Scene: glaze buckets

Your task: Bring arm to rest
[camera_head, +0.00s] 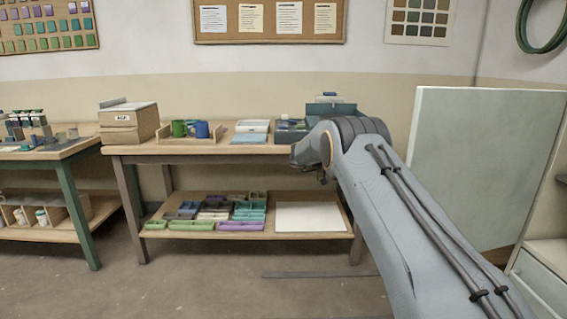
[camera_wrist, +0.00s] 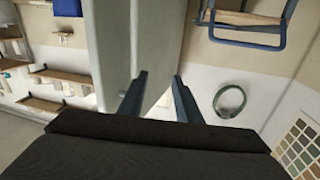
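My grey arm (camera_head: 375,190) reaches up from the lower right in the head view, its bent joint in front of the right end of the middle table. My gripper is hidden in the head view. In the wrist view my gripper (camera_wrist: 160,76) shows two dark blue fingers standing apart, with nothing held between them. Behind the fingers are a pale upright panel and the wall, both some way off.
The middle table (camera_head: 220,148) holds a cardboard box (camera_head: 128,123), a tray with green (camera_head: 179,128) and blue (camera_head: 201,130) mugs, and other containers. Its lower shelf holds several coloured trays. A large pale panel (camera_head: 485,165) stands right of my arm. A green coil (camera_wrist: 230,101) hangs on the wall.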

